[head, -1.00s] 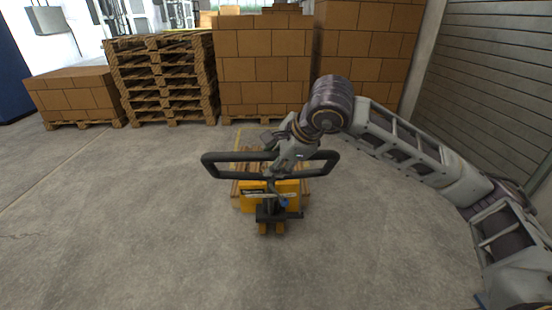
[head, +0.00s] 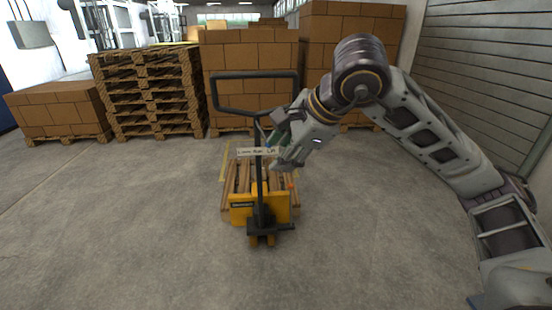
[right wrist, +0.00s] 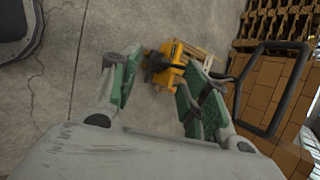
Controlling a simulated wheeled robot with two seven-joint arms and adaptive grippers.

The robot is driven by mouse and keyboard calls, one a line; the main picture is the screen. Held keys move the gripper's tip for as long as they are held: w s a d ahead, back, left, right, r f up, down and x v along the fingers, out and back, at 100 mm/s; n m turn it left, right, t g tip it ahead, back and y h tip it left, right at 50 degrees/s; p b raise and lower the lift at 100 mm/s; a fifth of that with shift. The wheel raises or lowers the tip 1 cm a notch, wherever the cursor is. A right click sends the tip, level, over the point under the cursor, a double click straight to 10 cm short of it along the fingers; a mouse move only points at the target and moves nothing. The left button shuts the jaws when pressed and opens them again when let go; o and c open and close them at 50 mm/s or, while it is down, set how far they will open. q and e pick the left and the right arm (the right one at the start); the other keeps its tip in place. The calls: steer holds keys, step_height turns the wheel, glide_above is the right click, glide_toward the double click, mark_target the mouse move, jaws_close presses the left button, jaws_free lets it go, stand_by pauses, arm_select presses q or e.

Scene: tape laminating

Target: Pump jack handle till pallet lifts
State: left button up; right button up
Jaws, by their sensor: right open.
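The yellow pallet jack (head: 242,214) stands in the middle of the head view, with a wooden pallet (head: 229,195) over its forks. Its black loop handle (head: 255,74) stands nearly upright. My right gripper (head: 275,155) is open and empty, to the right of the handle's shaft and below the loop. In the right wrist view its green-padded fingers (right wrist: 158,80) are spread. The yellow jack body (right wrist: 172,57) shows beyond them, and the loop handle (right wrist: 291,90) is at the right, outside the fingers. My left gripper is out of view. I cannot tell whether the pallet is clear of the floor.
Behind stand stacked empty pallets (head: 150,95) and boxed loads (head: 240,55). A ribbed wall (head: 490,80) is on the right. The concrete floor (head: 130,230) to the left and front is clear.

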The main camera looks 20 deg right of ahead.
steer(key=shift+s+d+r, duration=0.15)
steer(key=shift+s+r, duration=0.25)
steer(key=shift+r, duration=0.1)
